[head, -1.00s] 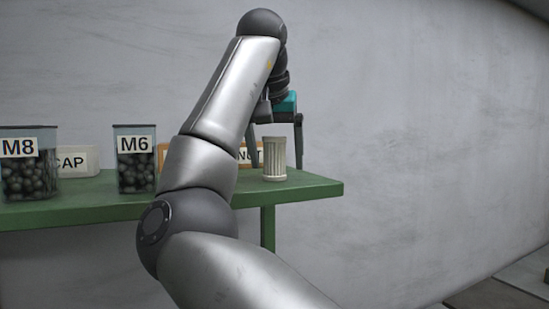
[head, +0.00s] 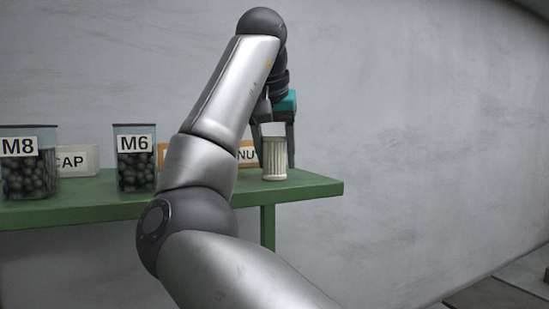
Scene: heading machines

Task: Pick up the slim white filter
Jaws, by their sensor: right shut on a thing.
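The slim white filter (head: 274,160) is a small ribbed, off-white cylinder standing upright on the green table (head: 110,204), near its right end. My right gripper (head: 276,150) reaches down over it from above, with one dark finger on each side of the filter. The fingers are shut on the filter, which still appears to rest on the table top. My arm hides part of the table left of the filter. My left gripper does not show.
Clear bins of dark balls marked M8 (head: 28,165) and M6 (head: 136,160) stand on the table to the left. A white CAP box (head: 78,161) sits between them. The table's right end is bare.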

